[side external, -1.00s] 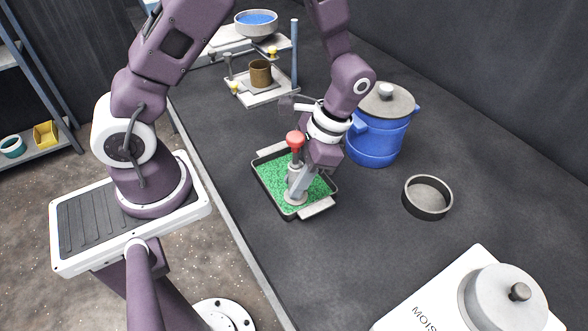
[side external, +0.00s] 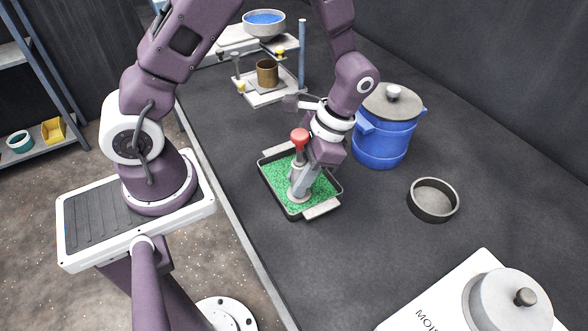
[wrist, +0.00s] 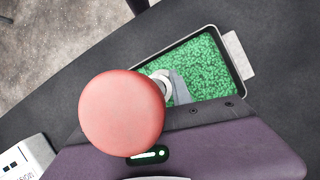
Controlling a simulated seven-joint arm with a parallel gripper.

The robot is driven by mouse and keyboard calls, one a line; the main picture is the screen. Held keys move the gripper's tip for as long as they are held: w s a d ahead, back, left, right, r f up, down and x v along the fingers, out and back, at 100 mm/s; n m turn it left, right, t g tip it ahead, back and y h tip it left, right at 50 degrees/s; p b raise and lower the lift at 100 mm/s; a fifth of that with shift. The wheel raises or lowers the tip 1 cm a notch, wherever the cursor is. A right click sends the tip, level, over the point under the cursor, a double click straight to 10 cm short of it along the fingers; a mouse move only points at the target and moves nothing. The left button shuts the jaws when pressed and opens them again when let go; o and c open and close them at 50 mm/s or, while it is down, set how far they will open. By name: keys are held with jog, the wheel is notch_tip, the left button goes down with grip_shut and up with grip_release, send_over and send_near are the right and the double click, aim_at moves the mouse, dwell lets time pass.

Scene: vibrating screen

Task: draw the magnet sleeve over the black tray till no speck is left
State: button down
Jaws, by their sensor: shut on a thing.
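The black tray (side external: 264,181) lies on the dark bench and holds a layer of green granules (side external: 323,187). Its corner and a pale end handle (wrist: 237,55) show in the wrist view. The magnet sleeve (side external: 300,137) stands upright over the tray, with a red knob on top and a pale round foot down at the granules. My gripper (side external: 299,180) is shut on the sleeve's shaft. In the wrist view the red knob (wrist: 121,113) hides most of the shaft. Dark specks cannot be made out among the granules.
A blue lidded drum (side external: 382,140) stands close behind my wrist on the right. An empty round pan (side external: 433,200) lies to the right. A white moisture device (side external: 508,303) is at the front right. A stand with a brown cup (side external: 267,73) is at the back.

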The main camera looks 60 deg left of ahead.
jog(key=shift+d, duration=0.5)
jog(key=shift+a, duration=2.3)
notch_tip(320, 180, up, 8)
jog(key=shift+r, duration=0.15)
